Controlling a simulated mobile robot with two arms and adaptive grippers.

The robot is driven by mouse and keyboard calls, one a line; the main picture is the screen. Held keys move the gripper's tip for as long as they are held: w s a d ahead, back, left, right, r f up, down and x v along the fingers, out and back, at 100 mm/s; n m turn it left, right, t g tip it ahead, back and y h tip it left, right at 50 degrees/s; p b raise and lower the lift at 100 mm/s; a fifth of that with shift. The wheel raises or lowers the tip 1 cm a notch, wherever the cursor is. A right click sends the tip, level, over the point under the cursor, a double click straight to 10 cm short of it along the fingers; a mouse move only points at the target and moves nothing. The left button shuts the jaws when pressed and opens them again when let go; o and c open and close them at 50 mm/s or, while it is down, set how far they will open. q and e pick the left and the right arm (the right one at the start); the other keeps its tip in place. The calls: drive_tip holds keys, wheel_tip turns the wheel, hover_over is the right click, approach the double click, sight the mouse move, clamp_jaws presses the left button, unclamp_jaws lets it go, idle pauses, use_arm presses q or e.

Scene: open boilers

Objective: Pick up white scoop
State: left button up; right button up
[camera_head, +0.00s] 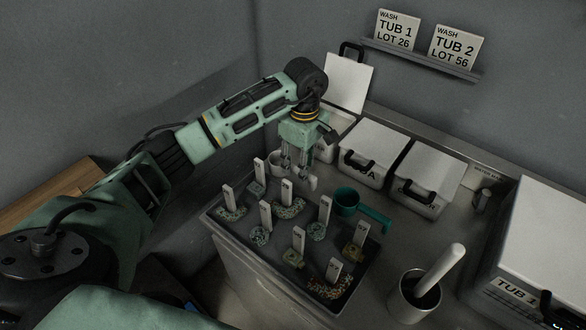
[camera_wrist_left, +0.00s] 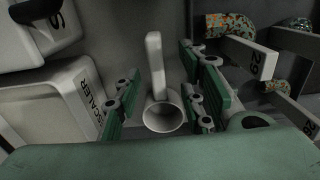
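The white scoop (camera_wrist_left: 162,117) stands with its round cup open toward the camera in the left wrist view, its handle pointing up in the picture. In the head view its pale cup (camera_head: 277,161) shows just left of the fingers, partly hidden by them. My left gripper (camera_head: 298,178) points down at the back edge of the dark tray. In the left wrist view its green finger pads (camera_wrist_left: 164,98) are apart, one on each side of the scoop, with visible gaps. My right gripper is not in view.
A dark tray (camera_head: 222,222) holds several white numbered tags and speckled pieces. A teal scoop (camera_head: 347,199) lies beside it. White lidded bins (camera_head: 372,150) stand behind, one with its lid raised. A metal pot (camera_head: 408,302) with a white rod stands front right, near a large tub (camera_head: 530,285).

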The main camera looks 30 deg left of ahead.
sight(293, 171)
use_arm(q)
drive_tip(key=f, duration=0.2)
drive_tip(key=f+p, duration=0.1)
drive_tip(key=f, duration=0.1)
drive_tip(key=shift+w+p, duration=0.2)
drive_tip(key=shift+p, duration=0.1)
drive_tip(key=shift+f, duration=0.35)
clamp_jaws()
